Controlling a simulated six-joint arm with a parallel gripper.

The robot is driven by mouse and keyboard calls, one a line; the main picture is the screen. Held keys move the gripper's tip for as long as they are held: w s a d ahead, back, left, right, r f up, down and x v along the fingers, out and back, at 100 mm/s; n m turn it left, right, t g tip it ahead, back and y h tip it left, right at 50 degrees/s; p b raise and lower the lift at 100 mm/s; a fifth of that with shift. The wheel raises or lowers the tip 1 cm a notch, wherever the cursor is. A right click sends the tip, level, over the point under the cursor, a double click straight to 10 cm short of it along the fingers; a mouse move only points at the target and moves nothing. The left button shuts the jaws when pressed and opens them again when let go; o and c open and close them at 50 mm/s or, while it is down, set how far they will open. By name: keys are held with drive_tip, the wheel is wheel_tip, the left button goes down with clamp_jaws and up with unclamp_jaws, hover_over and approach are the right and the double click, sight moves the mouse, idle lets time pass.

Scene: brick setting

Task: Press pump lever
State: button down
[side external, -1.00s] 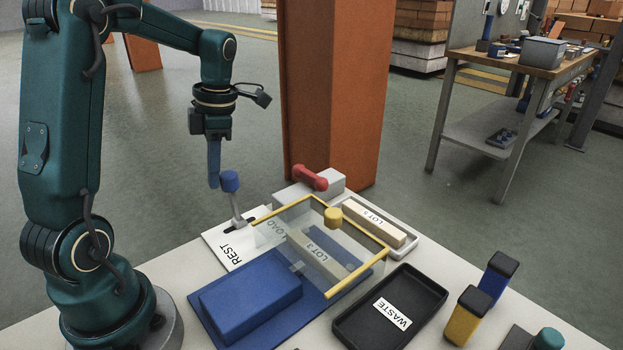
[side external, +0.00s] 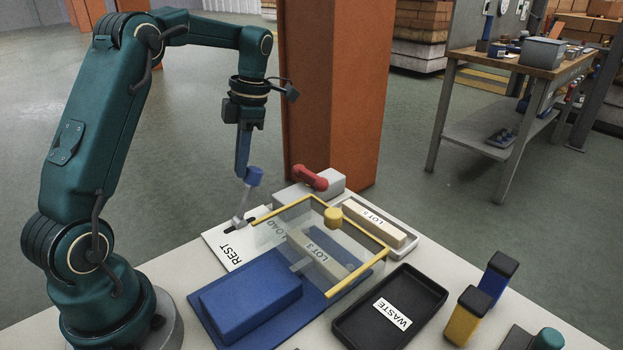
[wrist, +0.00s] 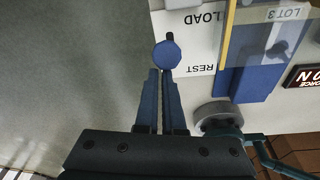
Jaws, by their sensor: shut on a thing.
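The pump lever has a round blue knob (side external: 254,176) on a grey stem (side external: 244,204). It rises from a slot in a white plate marked REST and LOAD (side external: 222,240). The stem leans to the right, toward the LOAD side. My gripper (side external: 242,176) points down with its blue fingers at the left side of the knob. In the wrist view the knob (wrist: 166,55) sits at the fingertips (wrist: 160,73). The fingers are close together, shut on the lever at its knob; the exact contact is partly hidden.
A clear guard with a yellow frame (side external: 357,279) covers a LOT 3 block (side external: 318,252) beside a blue block (side external: 250,294). A red handle (side external: 310,178) and an orange column (side external: 335,90) stand behind. A black WASTE tray (side external: 350,335) lies in front.

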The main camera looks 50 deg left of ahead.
drive_tip(key=shift+w+d+f, duration=0.15)
drive_tip(key=shift+w+d, duration=0.05)
drive_tip(key=shift+w, duration=0.5)
drive_tip(key=shift+s+v, duration=0.15)
drive_tip(key=shift+v, duration=0.6)
drive_tip(key=shift+s+v, duration=0.15)
drive_tip(key=shift+v, duration=0.6)
drive_tip(key=shift+s+a+r, duration=0.1)
drive_tip(key=shift+s+r, duration=0.05)
drive_tip(key=shift+r, duration=1.05)
